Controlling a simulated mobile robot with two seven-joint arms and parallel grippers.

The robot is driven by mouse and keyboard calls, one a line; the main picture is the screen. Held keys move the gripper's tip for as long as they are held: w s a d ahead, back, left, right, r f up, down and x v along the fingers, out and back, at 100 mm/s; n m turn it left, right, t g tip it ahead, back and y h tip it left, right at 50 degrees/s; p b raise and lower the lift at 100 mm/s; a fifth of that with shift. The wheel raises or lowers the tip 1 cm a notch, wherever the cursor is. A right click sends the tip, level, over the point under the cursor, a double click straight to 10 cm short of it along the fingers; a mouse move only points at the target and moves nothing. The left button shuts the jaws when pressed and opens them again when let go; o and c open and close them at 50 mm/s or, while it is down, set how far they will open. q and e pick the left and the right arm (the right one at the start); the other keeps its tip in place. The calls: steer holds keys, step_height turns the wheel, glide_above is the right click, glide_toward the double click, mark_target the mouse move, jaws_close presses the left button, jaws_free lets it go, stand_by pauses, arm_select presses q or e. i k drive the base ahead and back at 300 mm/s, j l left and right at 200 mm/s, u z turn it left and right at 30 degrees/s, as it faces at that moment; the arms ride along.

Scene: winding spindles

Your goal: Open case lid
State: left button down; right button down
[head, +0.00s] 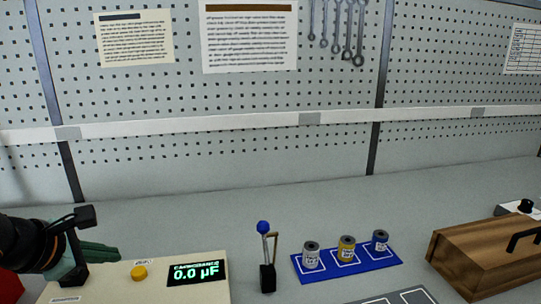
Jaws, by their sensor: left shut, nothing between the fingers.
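A brown wooden case (480,258) stands at the right edge, partly cut off by the frame. Its top looks closed, and a black handle (525,238) shows at its right. My left gripper (108,253) is at the far left, above the cream meter box, with its greenish fingers shut and empty. It is far from the case, with the whole middle of the bench between them. My right gripper is not in view.
A cream meter (120,285) with a yellow button reads 0.0 µF. A small black stand with a blue-knobbed lever (267,277) is beside it. A blue mat (385,265) holds three spools. A grey marked mat (385,300) lies in front. The bench behind is clear up to the pegboard.

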mark_target(487, 256)
steer(key=k+j, duration=0.1)
steer(key=k, duration=0.3)
steer(key=k+j, duration=0.15)
steer(key=k, duration=0.3)
